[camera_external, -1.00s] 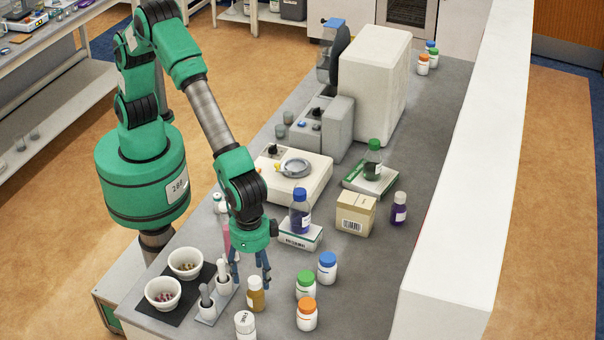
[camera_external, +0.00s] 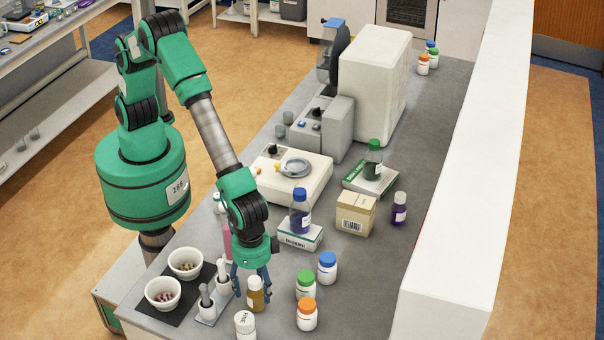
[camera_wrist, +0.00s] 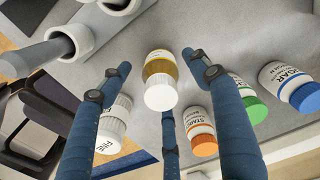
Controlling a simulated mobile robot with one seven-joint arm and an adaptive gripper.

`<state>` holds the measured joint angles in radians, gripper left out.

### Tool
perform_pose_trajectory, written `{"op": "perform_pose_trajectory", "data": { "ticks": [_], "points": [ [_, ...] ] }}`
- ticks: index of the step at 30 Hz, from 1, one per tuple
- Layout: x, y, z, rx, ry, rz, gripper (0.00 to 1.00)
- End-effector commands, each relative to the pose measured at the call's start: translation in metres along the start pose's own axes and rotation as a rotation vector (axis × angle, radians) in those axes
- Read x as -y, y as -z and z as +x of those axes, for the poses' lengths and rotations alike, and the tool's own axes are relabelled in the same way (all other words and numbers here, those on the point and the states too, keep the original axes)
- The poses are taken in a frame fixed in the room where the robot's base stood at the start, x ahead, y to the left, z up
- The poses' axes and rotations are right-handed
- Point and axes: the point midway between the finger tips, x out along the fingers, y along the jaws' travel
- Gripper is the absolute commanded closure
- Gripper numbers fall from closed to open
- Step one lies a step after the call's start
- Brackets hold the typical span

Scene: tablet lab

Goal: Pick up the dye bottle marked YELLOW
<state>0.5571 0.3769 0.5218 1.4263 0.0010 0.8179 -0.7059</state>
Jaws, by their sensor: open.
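A small bottle of amber-yellow liquid with a white cap (camera_external: 256,296) stands upright near the front of the bench. Its label is too small to read. In the wrist view the same bottle (camera_wrist: 160,70) sits near the middle, cap toward the camera. My gripper (camera_external: 250,284) is open, with blue fingers pointing down just behind and around the bottle's upper part. In the wrist view my gripper (camera_wrist: 157,72) has fingers to the left, right and below the bottle, and nothing is held. Whether any finger touches it I cannot tell.
A white-capped jar (camera_external: 245,325) and orange-capped (camera_external: 307,316), green-capped (camera_external: 306,286) and blue-capped (camera_external: 327,267) jars stand close by. A rack with pestle-like tools (camera_external: 207,312) is to the left. A purple bottle (camera_external: 399,208) stands farther back.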

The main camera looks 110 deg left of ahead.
Motion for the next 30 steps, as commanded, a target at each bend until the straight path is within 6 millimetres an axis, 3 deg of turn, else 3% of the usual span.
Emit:
{"op": "perform_pose_trajectory", "data": {
  "ticks": [9,27,30],
  "points": [
    [0.000,0.000,0.033,-0.001,0.000,0.000,0.38],
    [0.000,0.000,0.034,-0.001,-0.001,0.000,0.38],
    [0.000,0.000,0.034,-0.001,-0.001,0.000,0.58]
  ]
}}
